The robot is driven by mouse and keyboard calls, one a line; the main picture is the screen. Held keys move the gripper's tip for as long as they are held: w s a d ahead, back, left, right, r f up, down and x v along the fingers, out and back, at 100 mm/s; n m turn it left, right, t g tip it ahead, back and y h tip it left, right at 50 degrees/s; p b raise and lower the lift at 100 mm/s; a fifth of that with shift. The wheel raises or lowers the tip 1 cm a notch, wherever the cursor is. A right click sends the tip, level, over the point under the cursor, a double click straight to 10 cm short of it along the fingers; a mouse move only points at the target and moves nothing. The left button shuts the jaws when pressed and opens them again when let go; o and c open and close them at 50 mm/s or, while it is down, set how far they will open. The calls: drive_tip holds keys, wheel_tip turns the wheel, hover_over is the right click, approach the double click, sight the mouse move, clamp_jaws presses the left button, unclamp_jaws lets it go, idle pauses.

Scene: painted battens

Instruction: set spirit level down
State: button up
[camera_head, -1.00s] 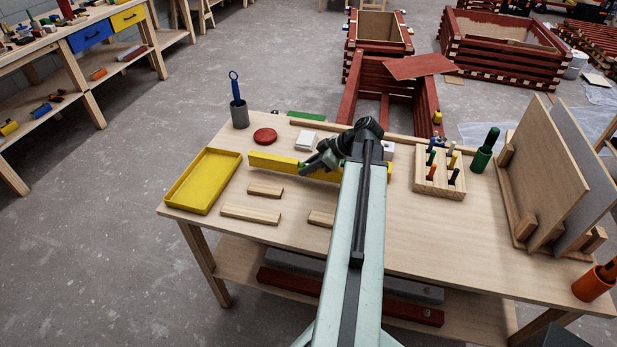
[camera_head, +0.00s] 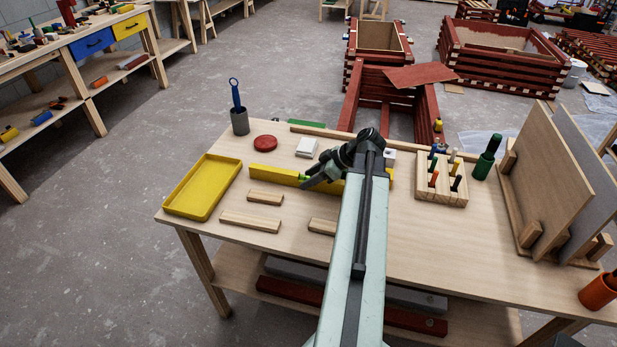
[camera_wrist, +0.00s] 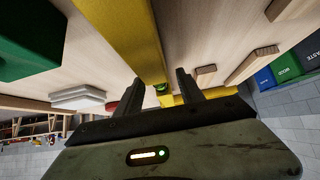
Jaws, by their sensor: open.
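The spirit level (camera_head: 270,173) is a long yellow bar with a green vial near its middle. It lies on the wooden workbench (camera_head: 420,235), behind the short wooden battens. My gripper (camera_head: 304,183) is at the middle of the level, and my arm hides part of its right half. In the wrist view the level (camera_wrist: 135,40) runs lengthwise between the two dark, parted fingers of my gripper (camera_wrist: 158,88). The fingers stand apart on either side of it. Whether either touches it I cannot tell.
A yellow tray (camera_head: 203,187) lies to the left, with three wooden battens (camera_head: 250,220) in front of the level. A red disc (camera_head: 265,142), a white box (camera_head: 307,146) and a grey cup (camera_head: 239,122) stand behind. A peg block (camera_head: 440,192) is on the right.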

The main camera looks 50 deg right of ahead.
drive_tip(key=p+v, duration=0.7)
drive_tip(key=v, duration=0.4)
drive_tip(key=shift+r, duration=0.15)
drive_tip(key=shift+s+d, duration=0.1)
